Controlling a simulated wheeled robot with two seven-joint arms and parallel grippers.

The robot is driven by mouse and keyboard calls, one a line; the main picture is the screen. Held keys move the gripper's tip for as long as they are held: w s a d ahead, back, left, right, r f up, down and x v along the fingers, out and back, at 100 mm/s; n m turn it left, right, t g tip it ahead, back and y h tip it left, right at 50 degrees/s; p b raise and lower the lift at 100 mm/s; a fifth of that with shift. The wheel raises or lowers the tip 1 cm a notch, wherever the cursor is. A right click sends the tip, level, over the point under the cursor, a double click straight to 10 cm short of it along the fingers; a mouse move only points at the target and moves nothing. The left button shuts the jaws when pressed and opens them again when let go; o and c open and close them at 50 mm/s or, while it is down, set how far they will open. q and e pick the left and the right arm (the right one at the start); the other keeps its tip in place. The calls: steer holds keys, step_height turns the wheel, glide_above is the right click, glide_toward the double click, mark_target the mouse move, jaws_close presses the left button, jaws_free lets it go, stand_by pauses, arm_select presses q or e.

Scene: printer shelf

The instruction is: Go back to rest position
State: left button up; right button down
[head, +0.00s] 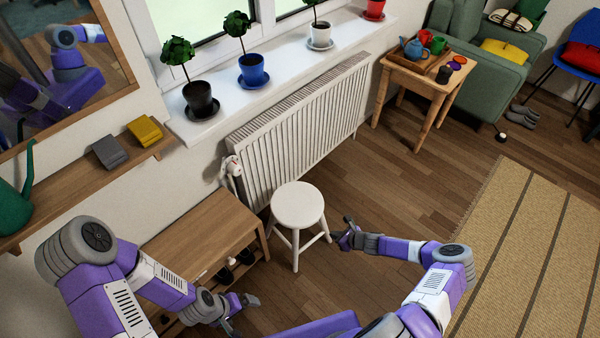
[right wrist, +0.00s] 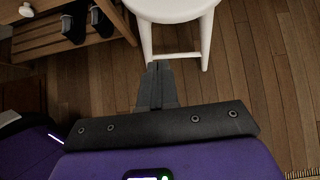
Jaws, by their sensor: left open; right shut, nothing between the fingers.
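My left gripper (head: 243,308) is in the lower left of the head view, in front of the wooden shoe bench (head: 200,228). It is open, and nothing shows between its fingers. My right gripper (head: 345,230) is just right of the white stool (head: 297,205) in the head view. In the right wrist view its fingers (right wrist: 155,75) are closed together with nothing between them, close to the stool (right wrist: 178,8) legs. Whether they touch the stool cannot be told.
Shoes (head: 228,272) sit on the bench's lower shelf. A white radiator (head: 300,125) stands behind the stool. A wooden side table (head: 425,82) and green armchair (head: 475,80) are at the back right. The wooden floor (head: 400,180) right of the stool is clear, beside a striped rug (head: 535,240).

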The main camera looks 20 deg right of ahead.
steer(key=s+a+r+n+g+y, duration=0.1)
steer(key=s+a+r+n+g, duration=0.2)
steer(key=a+n, duration=0.5)
steer(key=s+a+r+n+g+y, duration=0.1)
steer(key=s+a+r+n+g, duration=0.2)
steer(key=a+n, duration=0.45)
steer(key=s+a+r+n+h, duration=0.1)
steer(key=s+a+r+n, duration=0.1)
steer(key=s+r+n, duration=0.2)
steer(key=s+a+r+n+g+h+p, duration=0.1)
steer(key=s+a+r+n, duration=0.1)
steer(key=s+r+n, duration=0.3)
steer(key=s+n, duration=0.3)
steer(key=s, duration=0.2)
steer(key=shift+s+a, duration=0.25)
steer(key=shift+a, duration=0.1)
